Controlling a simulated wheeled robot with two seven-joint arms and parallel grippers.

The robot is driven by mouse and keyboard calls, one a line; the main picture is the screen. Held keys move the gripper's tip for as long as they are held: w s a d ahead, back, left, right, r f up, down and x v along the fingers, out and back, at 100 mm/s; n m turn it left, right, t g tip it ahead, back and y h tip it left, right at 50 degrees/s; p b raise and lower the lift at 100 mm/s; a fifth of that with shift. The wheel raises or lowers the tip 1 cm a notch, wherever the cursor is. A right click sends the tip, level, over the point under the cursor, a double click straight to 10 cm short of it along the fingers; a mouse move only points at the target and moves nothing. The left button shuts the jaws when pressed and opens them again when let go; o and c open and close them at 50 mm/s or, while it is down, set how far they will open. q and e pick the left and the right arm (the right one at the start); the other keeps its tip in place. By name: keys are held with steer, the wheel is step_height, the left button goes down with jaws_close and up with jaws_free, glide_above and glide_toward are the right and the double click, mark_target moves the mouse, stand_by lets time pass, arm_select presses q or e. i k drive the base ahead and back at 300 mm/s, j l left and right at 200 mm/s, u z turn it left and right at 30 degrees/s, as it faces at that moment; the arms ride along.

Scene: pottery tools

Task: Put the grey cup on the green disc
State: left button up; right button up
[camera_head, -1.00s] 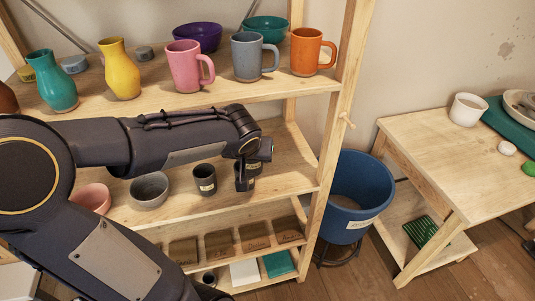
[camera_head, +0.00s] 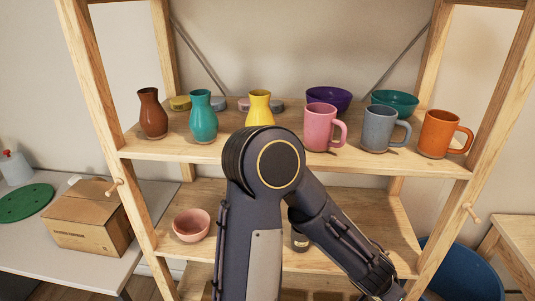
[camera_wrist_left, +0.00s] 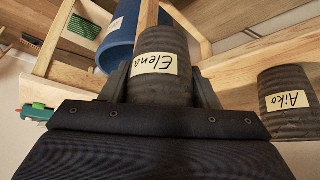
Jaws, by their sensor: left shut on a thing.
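My left gripper (camera_wrist_left: 162,82) is shut on a dark grey ribbed cup (camera_wrist_left: 160,47) with a label reading "Elena". The cup sits between the two fingers in the left wrist view. In the head view my left arm crosses the shelf and its gripper is out of the frame, past the bottom edge. A green disc (camera_head: 25,203) lies flat on the pale table at the far left, well away from the arm. A grey mug with a handle (camera_head: 379,128) stands on the upper shelf. My right gripper is not in view.
A similar dark cup labelled "Aiko" (camera_wrist_left: 287,101) is beside the held cup. A cardboard box (camera_head: 90,222) stands between the disc and the wooden shelf post (camera_head: 105,120). A pink bowl (camera_head: 191,225) is on the middle shelf. A blue bin (camera_head: 462,270) is at lower right.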

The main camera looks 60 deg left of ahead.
mark_target(22, 200)
steer(key=k+j+u, duration=0.1)
steer(key=k+j, duration=0.7)
steer(key=k+j+u, duration=0.15)
steer(key=k+j, duration=0.25)
steer(key=j, duration=0.2)
steer(key=k+j, duration=0.4)
steer(key=j+u, duration=0.05)
steer(key=j, duration=0.05)
